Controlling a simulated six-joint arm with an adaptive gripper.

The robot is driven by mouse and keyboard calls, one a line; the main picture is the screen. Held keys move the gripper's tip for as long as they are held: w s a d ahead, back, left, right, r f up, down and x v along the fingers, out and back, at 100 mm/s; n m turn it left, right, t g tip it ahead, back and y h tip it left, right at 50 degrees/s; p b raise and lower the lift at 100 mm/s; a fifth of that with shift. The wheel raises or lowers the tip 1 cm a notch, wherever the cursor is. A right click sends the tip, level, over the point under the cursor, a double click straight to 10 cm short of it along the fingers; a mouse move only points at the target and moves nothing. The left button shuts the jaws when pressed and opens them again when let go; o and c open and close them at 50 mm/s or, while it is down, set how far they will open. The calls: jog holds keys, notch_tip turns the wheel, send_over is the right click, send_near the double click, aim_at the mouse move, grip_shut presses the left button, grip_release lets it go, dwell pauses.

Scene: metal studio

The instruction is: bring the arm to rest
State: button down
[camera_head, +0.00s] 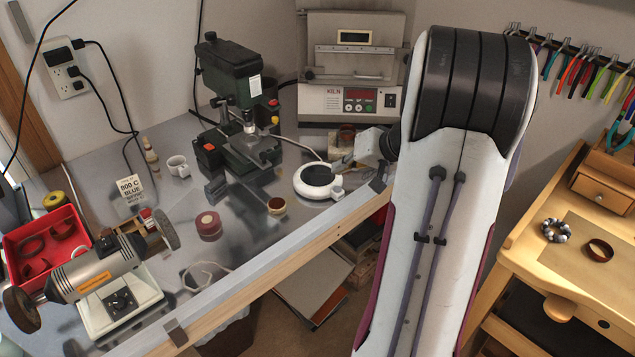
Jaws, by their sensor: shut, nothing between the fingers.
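A small white cup (337,187) is beside that piece. My raised upper arm and elbow fill the right middle and hide my forearm and part of the kiln's surroundings.
A kiln (350,103) stands behind my gripper and a green drill press (235,80) to its left. A wooden workbench (545,200) with a beaded bracelet (556,230) is at right.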

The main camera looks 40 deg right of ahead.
jog(key=shift+r, duration=1.3)
jog(key=shift+m, duration=0.3)
jog(key=shift+a, duration=0.1)
jog(key=s+a+f+m+g+y, duration=0.1)
jog(key=s+a+g, duration=0.1)
jog(key=s+a, duration=0.35)
jog(key=s+a+f+g, duration=0.1)
jog(key=s+a+g, duration=0.15)
jog(key=a, duration=0.55)
jog(key=s+a+r+n, duration=0.3)
jog(key=s+a, duration=0.1)
jog(key=a, duration=0.3)
jog(key=s+a+r+n+h, duration=0.1)
jog(key=s+a+r+n, duration=0.2)
jog(key=a, duration=0.5)
jog(key=s+a+r+n+h, duration=0.1)
jog(key=s+a+r+n, duration=0.2)
jog(key=s+a, duration=0.2)
jog(key=shift+a+t, duration=0.45)
jog(key=shift+a, duration=0.8)
